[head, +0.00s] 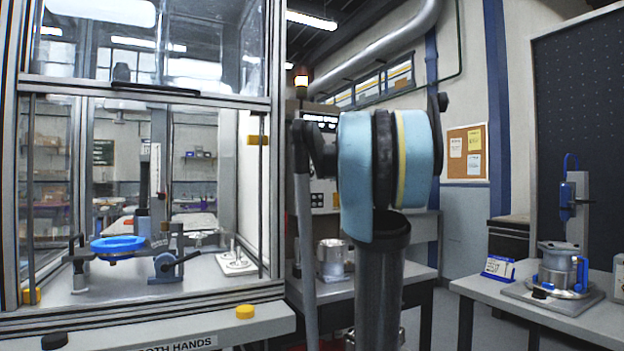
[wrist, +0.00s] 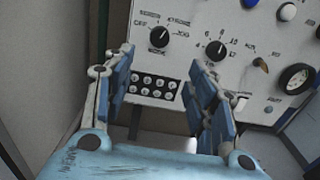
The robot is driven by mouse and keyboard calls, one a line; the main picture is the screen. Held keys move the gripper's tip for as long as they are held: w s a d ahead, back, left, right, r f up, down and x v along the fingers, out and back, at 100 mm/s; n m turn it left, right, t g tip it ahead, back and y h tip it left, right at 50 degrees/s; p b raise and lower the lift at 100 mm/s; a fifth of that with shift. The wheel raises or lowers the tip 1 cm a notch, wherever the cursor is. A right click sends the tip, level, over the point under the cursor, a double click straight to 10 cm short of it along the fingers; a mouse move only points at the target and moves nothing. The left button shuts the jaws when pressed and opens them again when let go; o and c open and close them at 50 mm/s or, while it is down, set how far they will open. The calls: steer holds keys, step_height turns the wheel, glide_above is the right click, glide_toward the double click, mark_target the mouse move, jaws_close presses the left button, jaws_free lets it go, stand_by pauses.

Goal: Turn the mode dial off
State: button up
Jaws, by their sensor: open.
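The wrist view shows a light control panel (wrist: 185,20) with two black dials. The left dial (wrist: 159,37) has markings around it, with what looks like OFF at its upper left; this seems to be the mode dial. Its pointer seems to aim up and right, away from that mark, but is small. The second dial (wrist: 216,50) has a numbered scale. My gripper (wrist: 160,62) is open and empty, its blue fingers spread below the left dial and apart from it. In the head view my arm hides the gripper and most of the panel.
Below the dials is a black block of several round sockets (wrist: 154,87). A small lever (wrist: 261,65), a gauge (wrist: 296,78) and a blue button (wrist: 250,3) lie to the right. A glazed enclosure (head: 275,150) stands left in the head view; a bench (head: 540,312) stands right.

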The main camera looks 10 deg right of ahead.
mark_target(311, 174)
steer(key=x, duration=1.4)
steer(key=shift+w+a, duration=0.1)
steer(key=shift+w, duration=0.1)
steer(key=shift+c, duration=0.3)
steer(key=c, duration=1)
